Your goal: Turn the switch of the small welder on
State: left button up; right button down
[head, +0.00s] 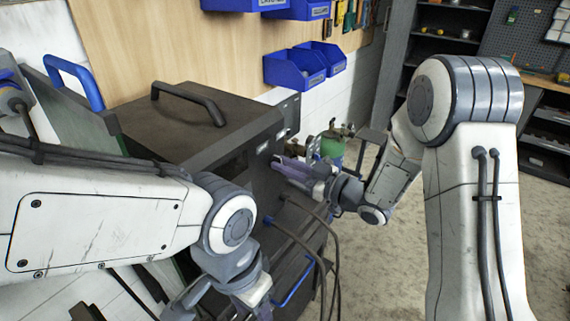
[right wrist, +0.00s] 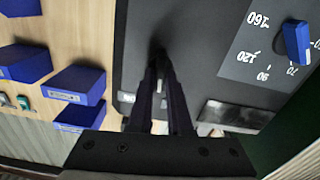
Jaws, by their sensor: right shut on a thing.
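The welder (head: 175,135) is a dark box with a black carrying handle on top, left of centre in the head view. My right gripper (head: 282,163) is at its front panel. In the right wrist view the fingers (right wrist: 160,62) of this gripper come together against the dark panel (right wrist: 195,35). They are shut on a small dark part there, which looks like the switch; the fingers mostly hide it, so its position cannot be told. My left gripper (head: 258,300) is low in the head view, partly cut off, with its fingertips not clear.
A blue knob (right wrist: 297,42) with a number scale sits on the panel. Dark cables (head: 305,245) hang from the welder's front. A green cylinder (head: 332,150) stands beyond it. Blue bins (head: 295,70) hang on the wall. The floor at right (head: 400,260) is clear.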

jog(key=m+p, duration=0.1)
jog(key=m, duration=0.3)
jog(key=m+p, duration=0.2)
jog(key=m, duration=0.3)
jog(key=shift+w+d+f, duration=0.1)
jog(key=shift+w+d, duration=0.05)
jog(key=shift+w, duration=0.05)
jog(key=shift+m+p, duration=0.3)
jog(key=c, duration=0.8)
grip_release()
jog(key=shift+c, duration=0.2)
